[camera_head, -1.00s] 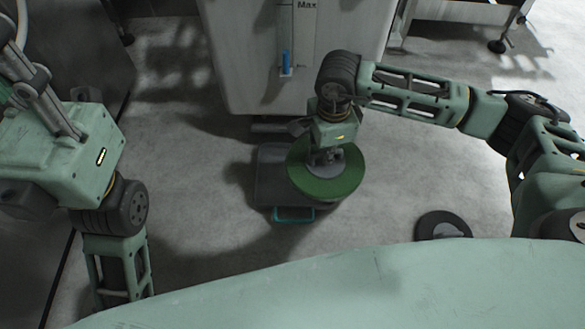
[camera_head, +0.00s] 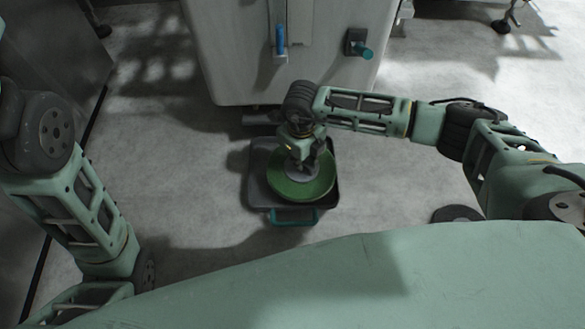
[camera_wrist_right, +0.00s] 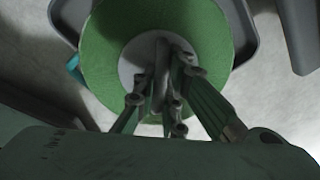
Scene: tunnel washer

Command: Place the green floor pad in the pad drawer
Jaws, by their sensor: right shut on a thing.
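The green floor pad (camera_head: 302,190) is a round green disc with a grey hub, lying about level. It also shows in the right wrist view (camera_wrist_right: 105,60). My right gripper (camera_head: 305,165) is shut on the raised grip at the hub's middle; its fingers show in the wrist view (camera_wrist_right: 163,98). The pad drawer (camera_head: 258,192) is a shallow dark grey tray with a teal handle (camera_head: 290,222) on its near side. The pad is within the drawer's outline from above; whether it touches the drawer floor I cannot tell. My left gripper is out of view.
A pale machine body (camera_head: 240,70) with a blue gauge marker (camera_head: 280,38) and a teal-tipped valve (camera_head: 362,48) stands behind the drawer. A dark round disc (camera_head: 455,213) lies on the floor at right, partly hidden. Floor left of the drawer is clear.

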